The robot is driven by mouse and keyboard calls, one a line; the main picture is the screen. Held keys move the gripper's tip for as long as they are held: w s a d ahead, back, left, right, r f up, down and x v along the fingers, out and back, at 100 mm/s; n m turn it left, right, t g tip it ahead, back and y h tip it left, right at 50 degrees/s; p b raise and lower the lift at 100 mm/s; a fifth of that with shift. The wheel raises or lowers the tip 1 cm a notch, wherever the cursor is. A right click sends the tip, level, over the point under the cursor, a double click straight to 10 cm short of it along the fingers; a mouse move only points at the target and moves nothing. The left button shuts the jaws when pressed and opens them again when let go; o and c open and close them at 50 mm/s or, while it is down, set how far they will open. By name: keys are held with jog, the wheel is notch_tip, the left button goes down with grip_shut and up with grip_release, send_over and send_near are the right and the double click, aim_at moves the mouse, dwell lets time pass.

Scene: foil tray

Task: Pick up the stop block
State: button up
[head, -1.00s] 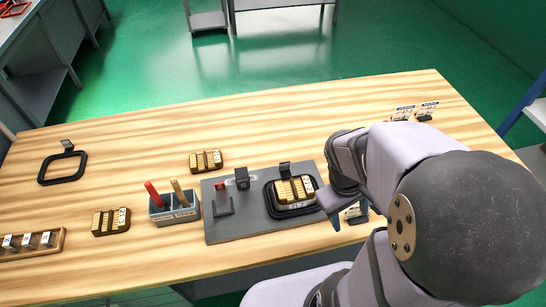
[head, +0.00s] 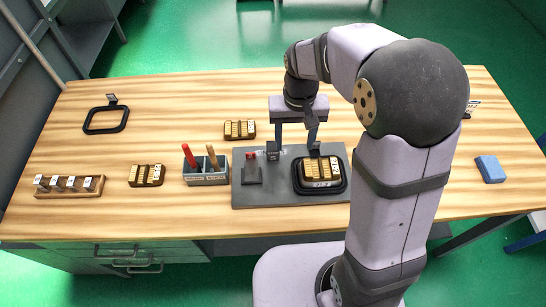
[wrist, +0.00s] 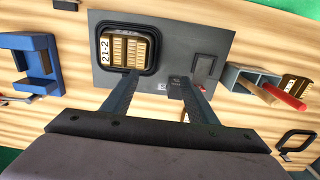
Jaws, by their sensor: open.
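A small dark block (head: 272,152), which looks like the stop block, stands at the back of a grey mat (head: 241,200). In the wrist view the block (wrist: 176,84) is partly hidden by one finger. My gripper (head: 294,148) is open and empty, pointing down over the back of the mat. In the wrist view my gripper (wrist: 163,76) has its fingertips spread, with the block close to the right one. I cannot tell whether they touch.
A black-rimmed tray (head: 299,186) with a brass-barred block (head: 320,169) sits right on the mat. An upright dark piece (head: 253,169) stands left. A tool holder (head: 207,179) with red-handled tool stands beside the mat. A blue block (head: 490,168) lies far right.

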jog(key=b, duration=0.3)
send_over(273, 145)
jog(key=f, duration=0.5)
jog(key=shift+s+a, duration=0.15)
jog(key=shift+s, duration=0.1)
jog(key=shift+w+f+p, duration=0.15)
jog(key=shift+f+p, duration=1.5)
jog(key=shift+f, duration=2)
grip_shut()
jog(key=shift+w+r, duration=0.1)
